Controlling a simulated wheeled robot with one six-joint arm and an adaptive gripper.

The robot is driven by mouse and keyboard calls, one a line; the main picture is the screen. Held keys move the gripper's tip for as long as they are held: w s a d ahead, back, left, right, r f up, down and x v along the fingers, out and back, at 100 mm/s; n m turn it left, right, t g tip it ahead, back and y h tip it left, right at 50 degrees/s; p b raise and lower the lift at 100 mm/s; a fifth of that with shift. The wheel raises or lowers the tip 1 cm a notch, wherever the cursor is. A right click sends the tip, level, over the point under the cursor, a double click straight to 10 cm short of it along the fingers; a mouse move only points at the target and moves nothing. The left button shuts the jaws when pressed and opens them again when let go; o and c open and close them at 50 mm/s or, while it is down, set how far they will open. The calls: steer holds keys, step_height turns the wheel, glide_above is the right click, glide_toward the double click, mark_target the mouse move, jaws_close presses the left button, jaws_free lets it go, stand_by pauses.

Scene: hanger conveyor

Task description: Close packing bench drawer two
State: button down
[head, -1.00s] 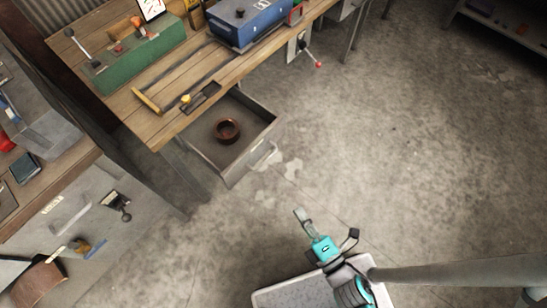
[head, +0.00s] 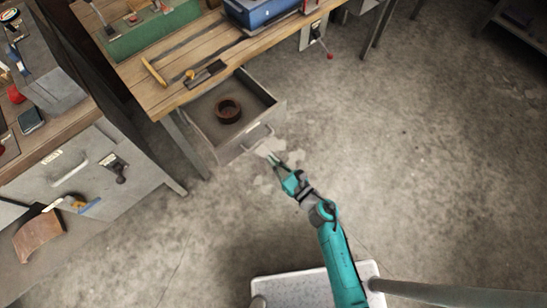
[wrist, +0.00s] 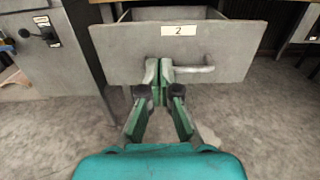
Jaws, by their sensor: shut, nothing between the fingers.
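The packing bench drawer two (head: 228,150) is pulled open under the wooden bench. A brown ring-shaped item (head: 228,110) lies inside it. In the wrist view the drawer's grey front (wrist: 232,38) carries a label (wrist: 179,30) reading "2" and a bar handle (wrist: 188,72). My gripper (head: 273,158) is shut and empty, just in front of the drawer front. In the wrist view my gripper (wrist: 158,66) shows its fingertips together over the lower front, left of most of the handle. Whether they touch it cannot be told.
A grey cabinet (head: 90,165) stands at left, with another open drawer holding a brown item. The floor (head: 420,150) to the right is clear.

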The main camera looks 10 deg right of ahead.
mark_target(246, 132)
steer(key=x, duration=1.1)
steer(key=shift+w+a, duration=0.1)
steer(key=shift+a, duration=0.05)
